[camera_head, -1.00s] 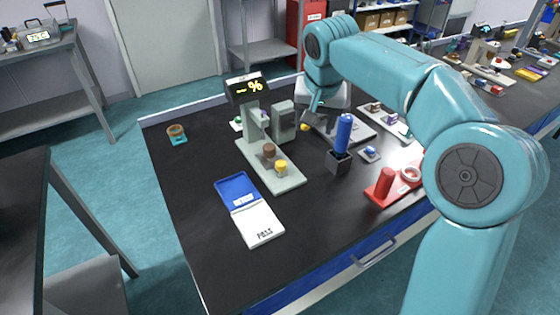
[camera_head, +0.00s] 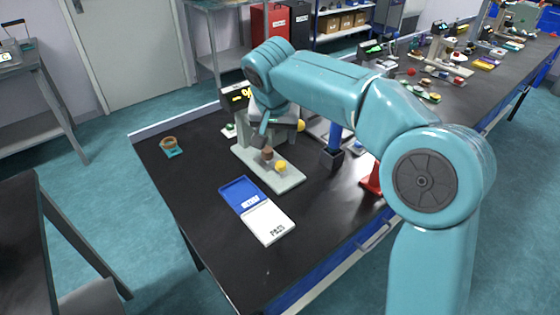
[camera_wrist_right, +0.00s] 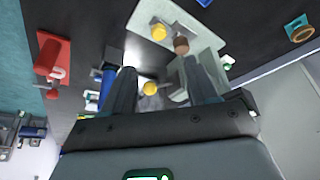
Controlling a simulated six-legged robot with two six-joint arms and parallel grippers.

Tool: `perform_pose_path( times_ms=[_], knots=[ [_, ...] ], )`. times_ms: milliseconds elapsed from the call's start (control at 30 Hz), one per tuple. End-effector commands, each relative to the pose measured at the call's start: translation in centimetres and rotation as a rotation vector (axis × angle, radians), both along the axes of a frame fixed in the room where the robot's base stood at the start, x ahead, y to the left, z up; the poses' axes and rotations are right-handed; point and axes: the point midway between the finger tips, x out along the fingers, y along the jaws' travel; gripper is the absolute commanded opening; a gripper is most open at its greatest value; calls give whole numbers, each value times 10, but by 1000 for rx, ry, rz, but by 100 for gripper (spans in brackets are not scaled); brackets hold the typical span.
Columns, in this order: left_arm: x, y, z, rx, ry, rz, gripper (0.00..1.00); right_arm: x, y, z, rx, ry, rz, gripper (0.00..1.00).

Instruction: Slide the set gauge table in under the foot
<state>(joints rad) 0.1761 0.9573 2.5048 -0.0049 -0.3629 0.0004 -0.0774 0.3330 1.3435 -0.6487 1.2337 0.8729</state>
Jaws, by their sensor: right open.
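A pale grey-green gauge stand (camera_head: 285,180) stands on the black bench in the head view, with a brown knob (camera_head: 267,154) and a yellow knob (camera_head: 281,166) on its base. Its display (camera_head: 237,95) and column are partly hidden behind my right arm. My right gripper (camera_head: 265,130) is open above the stand, pointing down. In the wrist view the base plate (camera_wrist_right: 204,38) lies beyond the fingertips, and a yellow ball (camera_wrist_right: 150,88) shows between the open fingers (camera_wrist_right: 165,80); I cannot tell its depth. I cannot make out the foot or gauge table for certain. My left gripper is out of view.
A blue and white pass tray (camera_head: 268,222) lies in front of the stand. A blue-handled tool in a dark block (camera_head: 332,158) and a red holder (camera_head: 371,182) stand to its right. A brown ring on a teal base (camera_head: 170,146) lies left. The front left bench is clear.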

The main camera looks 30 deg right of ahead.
Motion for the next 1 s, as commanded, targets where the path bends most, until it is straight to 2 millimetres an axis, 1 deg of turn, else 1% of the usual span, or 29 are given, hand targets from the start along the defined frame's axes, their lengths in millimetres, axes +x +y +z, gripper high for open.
perform_pose_path(
  times_ms=[33,300,500,600,700,800,1000],
  knots=[
    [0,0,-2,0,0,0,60,3,-4,-12,0,5,-2,58],
    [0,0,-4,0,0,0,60,21,-22,-72,0,6,-4,58],
    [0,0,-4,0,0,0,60,34,-32,-110,1,5,-4,58],
    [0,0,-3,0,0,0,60,38,-35,-123,1,3,-5,58],
    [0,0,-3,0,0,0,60,41,-37,-130,1,2,-6,58],
    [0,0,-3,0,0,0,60,42,-37,-134,0,1,-4,58],
    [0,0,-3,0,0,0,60,42,-37,-135,0,1,-4,58]
  ],
)
